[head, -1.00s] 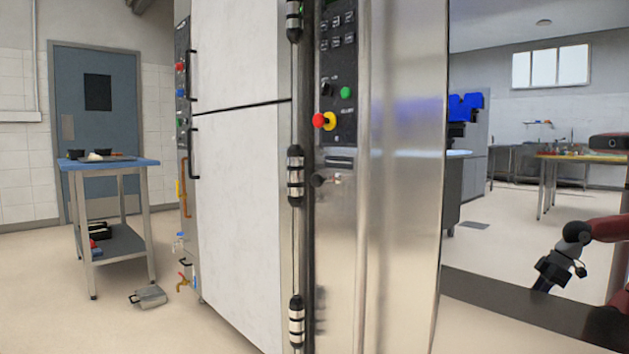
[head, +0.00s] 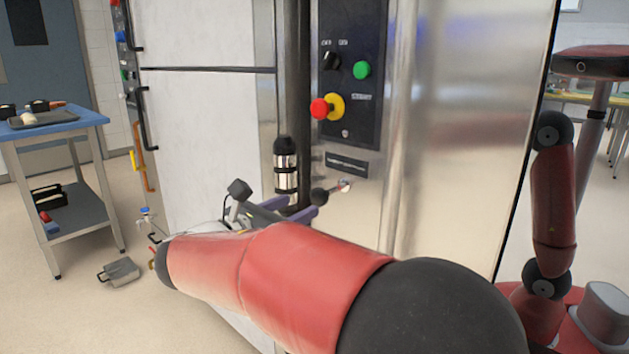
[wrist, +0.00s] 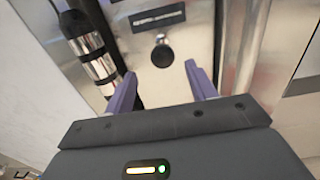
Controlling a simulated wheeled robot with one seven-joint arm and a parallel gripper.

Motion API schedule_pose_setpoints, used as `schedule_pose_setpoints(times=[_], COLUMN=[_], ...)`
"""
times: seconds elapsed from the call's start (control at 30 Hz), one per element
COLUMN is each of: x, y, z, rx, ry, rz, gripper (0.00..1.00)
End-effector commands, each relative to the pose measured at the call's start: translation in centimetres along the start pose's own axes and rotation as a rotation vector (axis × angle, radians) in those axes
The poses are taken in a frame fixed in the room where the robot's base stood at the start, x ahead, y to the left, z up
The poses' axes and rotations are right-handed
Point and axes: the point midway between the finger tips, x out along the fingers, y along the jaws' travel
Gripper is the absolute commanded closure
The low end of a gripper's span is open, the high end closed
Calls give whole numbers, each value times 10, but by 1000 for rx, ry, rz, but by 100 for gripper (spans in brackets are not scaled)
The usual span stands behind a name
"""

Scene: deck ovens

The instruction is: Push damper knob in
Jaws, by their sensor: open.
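In the wrist view the knob (wrist: 162,56) faces me, just beyond the gap between the fingertips. My gripper (wrist: 160,70) is open, with one purple finger on each side of the gap and nothing between them. In the head view my gripper (head: 301,207) is close to the knob, and my red arm hides its lower part. I cannot tell whether a finger touches the knob.
A black control panel (head: 350,70) with a red and yellow emergency button (head: 325,107) is above the knob. A black and chrome hinge (head: 285,165) is close on the left. At the left, a blue-topped table (head: 52,132) stands apart.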

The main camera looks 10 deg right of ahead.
Motion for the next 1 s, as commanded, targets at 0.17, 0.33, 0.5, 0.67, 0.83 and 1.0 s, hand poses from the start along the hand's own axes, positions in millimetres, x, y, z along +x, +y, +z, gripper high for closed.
schedule_pose_setpoints(times=[0.17, 0.33, 0.5, 0.67, 0.83, 1.0], x=[28, 55, 70, 73, 73, 73], y=[-2, -2, -2, -2, -2, -2], z=[-1, -1, -1, -1, -2, -2], rx=[2, 4, 4, 5, 5, 5], ry=[1, 2, 3, 4, 4, 4], rz=[-5, -5, -3, -2, -2, -2], gripper=[44, 44, 44, 44, 47, 69])
